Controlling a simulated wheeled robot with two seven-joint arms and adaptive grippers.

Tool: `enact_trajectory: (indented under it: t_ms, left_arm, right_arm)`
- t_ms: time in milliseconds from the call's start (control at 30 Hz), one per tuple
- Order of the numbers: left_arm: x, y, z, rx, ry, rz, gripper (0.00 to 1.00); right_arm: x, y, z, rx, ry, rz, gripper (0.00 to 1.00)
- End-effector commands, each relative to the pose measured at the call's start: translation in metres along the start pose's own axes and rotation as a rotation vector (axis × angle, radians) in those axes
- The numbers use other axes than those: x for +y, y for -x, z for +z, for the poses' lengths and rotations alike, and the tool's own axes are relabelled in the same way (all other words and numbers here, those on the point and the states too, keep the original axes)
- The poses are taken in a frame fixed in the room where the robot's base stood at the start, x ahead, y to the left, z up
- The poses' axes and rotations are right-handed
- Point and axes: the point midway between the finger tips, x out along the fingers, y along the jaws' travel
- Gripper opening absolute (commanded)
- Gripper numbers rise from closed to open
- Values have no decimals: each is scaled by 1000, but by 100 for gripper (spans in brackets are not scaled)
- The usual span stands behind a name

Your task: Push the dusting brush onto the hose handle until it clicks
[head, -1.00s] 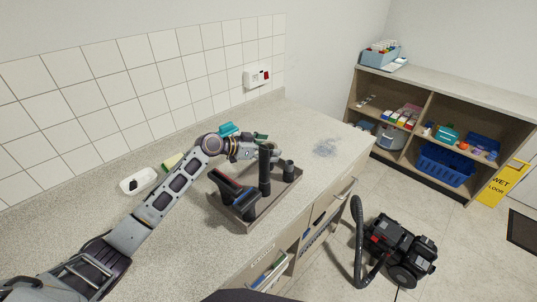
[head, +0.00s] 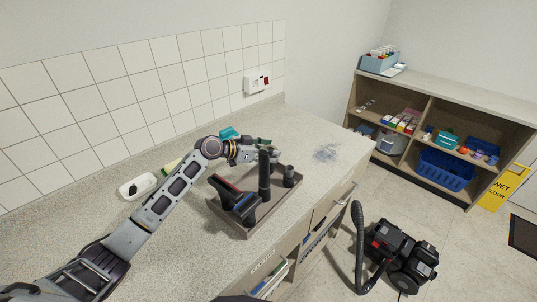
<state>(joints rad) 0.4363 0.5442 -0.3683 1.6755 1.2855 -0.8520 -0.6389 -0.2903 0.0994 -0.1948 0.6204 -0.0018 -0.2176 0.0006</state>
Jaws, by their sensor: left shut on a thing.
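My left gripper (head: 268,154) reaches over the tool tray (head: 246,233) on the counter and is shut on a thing. A tall black upright tube (head: 264,180) stands in front of its fingers, so I cannot tell clearly what it holds. A short dark round piece (head: 288,177) stands upright in the tray just right of the tube; whether it is the dusting brush is too small to tell. A wide black nozzle (head: 236,204) lies at the tray's left. The vacuum's black hose (head: 357,245) rises from the floor; I cannot make out its handle. My right gripper is not in view.
The black vacuum (head: 398,248) stands on the floor right of the counter. A white dish (head: 137,187), a yellow-green sponge (head: 171,165) and a teal thing (head: 229,133) lie on the counter. A low shelf (head: 452,98) with a blue basket (head: 446,170) stands at right.

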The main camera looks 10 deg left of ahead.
Motion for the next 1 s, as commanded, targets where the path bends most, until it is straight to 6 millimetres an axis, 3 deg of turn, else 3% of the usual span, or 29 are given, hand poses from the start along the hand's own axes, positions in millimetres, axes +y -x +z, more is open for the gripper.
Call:
enact_trajectory:
  t_ms: [600, 1000]
  left_arm:
    - [0, 31, -75, 3, -4, -1, 31]
    - [0, 35, -85, 1, -1, -1, 31]
  right_arm:
    - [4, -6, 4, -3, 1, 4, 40]
    - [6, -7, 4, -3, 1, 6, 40]
